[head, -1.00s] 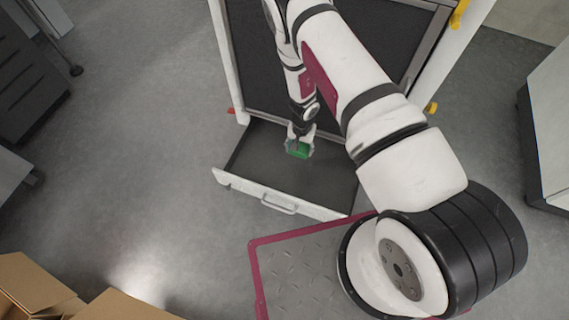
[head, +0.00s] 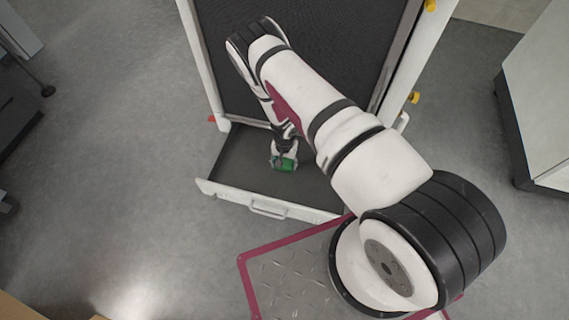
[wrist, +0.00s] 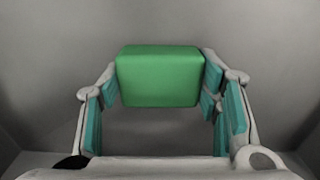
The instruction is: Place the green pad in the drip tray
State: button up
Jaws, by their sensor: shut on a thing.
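The green pad (head: 288,165) is a small block between the fingers of my gripper (head: 284,161). In the wrist view the pad (wrist: 160,76) sits between the fingertips of my gripper (wrist: 160,84), with a finger against each side. The drip tray (head: 232,165) is a dark pulled-out drawer with a white front panel and handle, at the foot of the washer. My gripper and the pad are over the tray's floor in the head view. The wrist view shows plain grey beneath the pad. I cannot tell whether the pad touches the tray floor.
The washer (head: 222,60) with its white frame and dark panel stands behind the tray. The tray's white front wall (head: 225,193) and handle face me. A grey cabinet (head: 540,110) stands at the right. The grey floor at left is open.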

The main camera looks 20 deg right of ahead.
jog(key=o, duration=1.1)
jog(key=shift+f, duration=0.1)
jog(key=shift+o, duration=0.2)
